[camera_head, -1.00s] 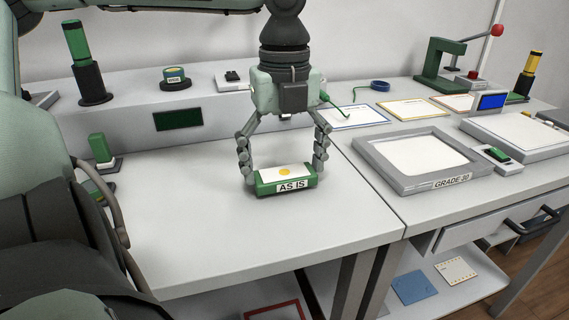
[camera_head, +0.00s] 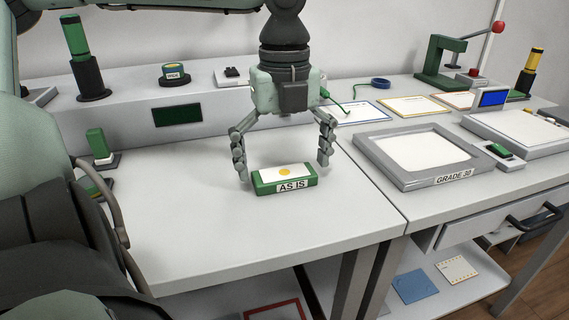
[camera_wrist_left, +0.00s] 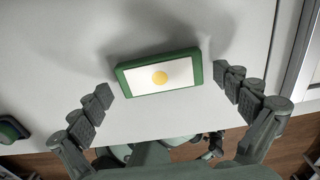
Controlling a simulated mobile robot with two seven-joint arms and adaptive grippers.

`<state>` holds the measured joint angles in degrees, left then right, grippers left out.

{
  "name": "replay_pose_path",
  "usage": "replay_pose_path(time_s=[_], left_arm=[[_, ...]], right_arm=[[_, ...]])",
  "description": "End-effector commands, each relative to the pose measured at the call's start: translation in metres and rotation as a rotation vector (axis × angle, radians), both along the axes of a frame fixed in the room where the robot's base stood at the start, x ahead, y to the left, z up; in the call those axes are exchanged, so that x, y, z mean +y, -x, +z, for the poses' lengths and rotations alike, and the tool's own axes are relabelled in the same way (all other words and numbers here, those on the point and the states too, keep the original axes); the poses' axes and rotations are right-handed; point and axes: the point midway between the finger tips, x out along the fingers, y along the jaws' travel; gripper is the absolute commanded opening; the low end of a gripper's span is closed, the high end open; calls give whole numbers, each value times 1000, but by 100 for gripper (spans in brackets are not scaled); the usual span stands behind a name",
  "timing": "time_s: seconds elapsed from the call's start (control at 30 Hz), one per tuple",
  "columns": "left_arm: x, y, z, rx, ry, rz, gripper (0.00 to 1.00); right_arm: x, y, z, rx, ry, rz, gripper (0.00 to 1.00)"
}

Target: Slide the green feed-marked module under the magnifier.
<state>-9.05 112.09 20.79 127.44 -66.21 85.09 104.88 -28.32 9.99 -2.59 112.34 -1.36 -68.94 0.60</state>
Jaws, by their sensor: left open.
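A green module (camera_head: 267,188) with a white top, a yellow dot and an "AS IS" label lies flat on the near white table (camera_head: 200,235). My left gripper (camera_head: 284,170) is open above it, its fingers spread past both ends and not touching it. In the left wrist view the module (camera_wrist_left: 187,74) lies slightly tilted between the open fingers (camera_wrist_left: 162,84), with gaps on both sides. No feed mark can be read on it. I cannot make out a magnifier for certain. My right gripper is not in view.
A grey tray (camera_head: 386,181) labelled "GRADE 30" sits on the right-hand table. A green press-like stand (camera_head: 434,62) with a red knob is at the back right. The table front is clear.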

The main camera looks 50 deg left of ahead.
Motion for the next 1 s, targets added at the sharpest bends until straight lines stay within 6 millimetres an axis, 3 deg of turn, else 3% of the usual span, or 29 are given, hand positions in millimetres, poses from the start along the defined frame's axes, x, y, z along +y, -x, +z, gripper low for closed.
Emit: replay_pose_path(time_s=[0.27, 0.7, 1.0], left_arm=[[0, -1, 10, -2, -1, 1, 100], [0, 0, 96, -4, -3, 2, 100], [0, 0, 120, 0, 0, 0, 100]], right_arm=[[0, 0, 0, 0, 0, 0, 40], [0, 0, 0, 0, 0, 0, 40], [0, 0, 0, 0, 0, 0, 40]])
